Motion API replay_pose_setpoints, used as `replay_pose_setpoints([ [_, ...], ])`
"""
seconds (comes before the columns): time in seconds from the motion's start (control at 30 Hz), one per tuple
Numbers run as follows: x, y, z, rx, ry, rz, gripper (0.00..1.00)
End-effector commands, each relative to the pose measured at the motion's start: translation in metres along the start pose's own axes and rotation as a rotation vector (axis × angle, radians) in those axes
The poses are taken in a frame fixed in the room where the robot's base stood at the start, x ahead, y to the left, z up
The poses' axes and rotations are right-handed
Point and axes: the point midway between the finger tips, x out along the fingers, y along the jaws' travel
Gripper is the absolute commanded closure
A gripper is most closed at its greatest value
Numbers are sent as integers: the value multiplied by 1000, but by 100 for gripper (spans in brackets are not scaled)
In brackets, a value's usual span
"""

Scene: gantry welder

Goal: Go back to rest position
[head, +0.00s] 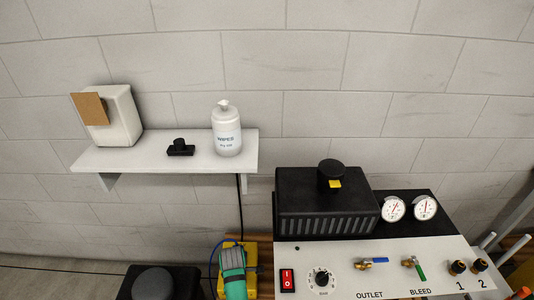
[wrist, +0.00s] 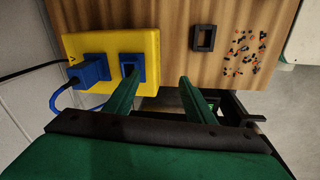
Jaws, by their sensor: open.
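My gripper (wrist: 158,82) is open in the wrist view, with its two green fingers apart and nothing between them. Beyond the fingers is a yellow box (wrist: 95,43) with blue plugs (wrist: 93,71) on a wooden surface; one finger overlaps the box in the picture. I cannot tell whether they touch. In the head view, a green and grey part that looks like my gripper (head: 233,272) is at the bottom centre, in front of the yellow box (head: 249,252).
A white shelf (head: 180,160) holds a white box, a black piece and a wipes bottle (head: 227,135). A control panel (head: 340,282) with gauges, valves and a black housing stands right. The wood also bears a black frame (wrist: 204,37) and small scattered bits (wrist: 243,50).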

Motion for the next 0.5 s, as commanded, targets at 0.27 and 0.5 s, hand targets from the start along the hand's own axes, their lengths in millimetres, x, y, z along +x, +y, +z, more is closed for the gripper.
replay_pose_setpoints([
  [0.27, 37, -49, 31, 182, 59, 135, 50],
  [0.5, 46, -100, 64, 388, 147, 285, 50],
])
